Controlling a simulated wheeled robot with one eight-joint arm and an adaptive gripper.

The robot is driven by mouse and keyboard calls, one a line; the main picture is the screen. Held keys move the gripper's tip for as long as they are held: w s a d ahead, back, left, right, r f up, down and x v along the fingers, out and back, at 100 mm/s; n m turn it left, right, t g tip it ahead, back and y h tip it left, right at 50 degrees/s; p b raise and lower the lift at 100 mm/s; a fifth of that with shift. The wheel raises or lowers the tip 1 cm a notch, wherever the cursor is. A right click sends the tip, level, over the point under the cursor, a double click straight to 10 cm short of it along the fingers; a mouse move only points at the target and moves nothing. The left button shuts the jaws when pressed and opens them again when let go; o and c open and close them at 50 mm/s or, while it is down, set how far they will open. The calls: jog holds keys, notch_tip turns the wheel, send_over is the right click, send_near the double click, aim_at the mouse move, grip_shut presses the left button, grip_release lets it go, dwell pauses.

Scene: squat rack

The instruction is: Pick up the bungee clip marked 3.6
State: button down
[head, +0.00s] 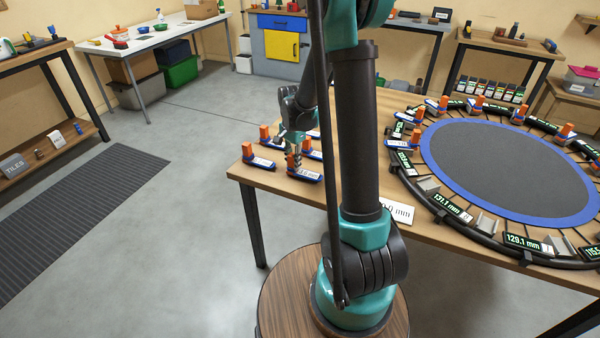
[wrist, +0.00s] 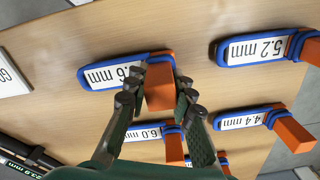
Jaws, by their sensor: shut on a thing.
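A blue bungee clip with an orange block and a white label ending in ".6 mm" (wrist: 112,74) lies on the wooden table (wrist: 50,45) in the wrist view. Its first digit is hidden behind a finger. My gripper (wrist: 163,84) has its fingers on either side of this clip's orange block and is shut on it. In the head view my gripper (head: 294,148) points down at a clip (head: 305,175) near the table's front left edge. The clip appears to rest on the table there.
Clips marked 5.2 mm (wrist: 257,48), 4.4 mm (wrist: 243,121) and 6.0 mm (wrist: 146,133) lie close by. A round trampoline frame (head: 510,170) with numbered displays and several clips fills the table's right side.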

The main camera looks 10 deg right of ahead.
jog(key=shift+r, duration=3.6)
